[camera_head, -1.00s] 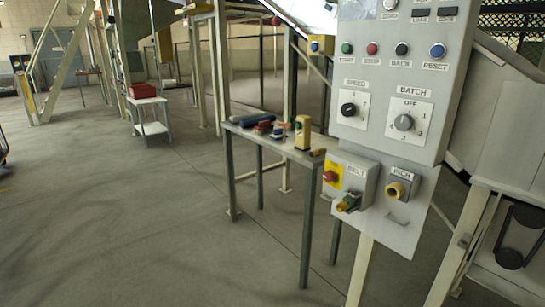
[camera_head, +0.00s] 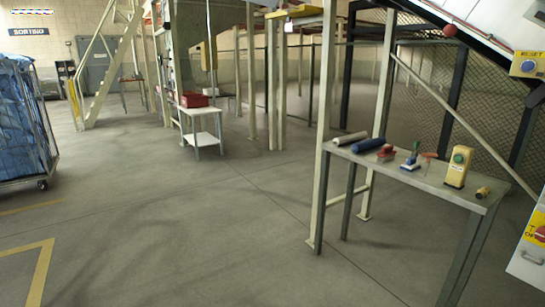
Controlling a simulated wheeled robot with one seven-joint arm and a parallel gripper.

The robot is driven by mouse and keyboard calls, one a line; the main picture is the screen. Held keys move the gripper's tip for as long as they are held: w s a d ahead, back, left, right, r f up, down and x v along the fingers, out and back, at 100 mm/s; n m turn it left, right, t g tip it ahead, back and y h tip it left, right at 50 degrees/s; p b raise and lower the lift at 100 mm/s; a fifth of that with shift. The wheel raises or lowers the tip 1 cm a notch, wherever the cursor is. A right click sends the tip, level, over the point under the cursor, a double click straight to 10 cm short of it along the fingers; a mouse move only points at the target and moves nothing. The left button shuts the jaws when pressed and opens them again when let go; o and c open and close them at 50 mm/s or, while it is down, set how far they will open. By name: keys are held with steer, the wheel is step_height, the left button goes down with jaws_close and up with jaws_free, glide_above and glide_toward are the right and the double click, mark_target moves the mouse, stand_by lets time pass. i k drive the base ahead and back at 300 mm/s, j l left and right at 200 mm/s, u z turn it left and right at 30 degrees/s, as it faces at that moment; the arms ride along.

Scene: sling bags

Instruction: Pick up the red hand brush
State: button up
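A small red object (camera_head: 386,152) lies on the grey metal table (camera_head: 430,182) at the right, between a dark blue roll and a small blue-and-green item. It looks like the red hand brush, but it is too small to be sure. A thin reddish item (camera_head: 428,157) also stands on the table, further right. My gripper is not in view.
A white side table (camera_head: 202,136) carries a red bin (camera_head: 194,100). A cage cart (camera_head: 28,125) stands left. Open floor (camera_head: 200,220) lies ahead.

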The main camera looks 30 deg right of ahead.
mark_target(387, 152)
steer(key=i+z, duration=0.15)
steer(key=i, duration=0.45)
steer(key=i+j+z, duration=0.15)
steer(key=i, duration=0.45)
steer(key=i+j+z, duration=0.15)
steer(key=i, duration=0.45)
steer(key=i+j+z, duration=0.2)
steer(key=i+z, duration=0.15)
steer(key=i, duration=0.15)
steer(key=i+j+z, duration=0.3)
steer(key=i, duration=0.4)
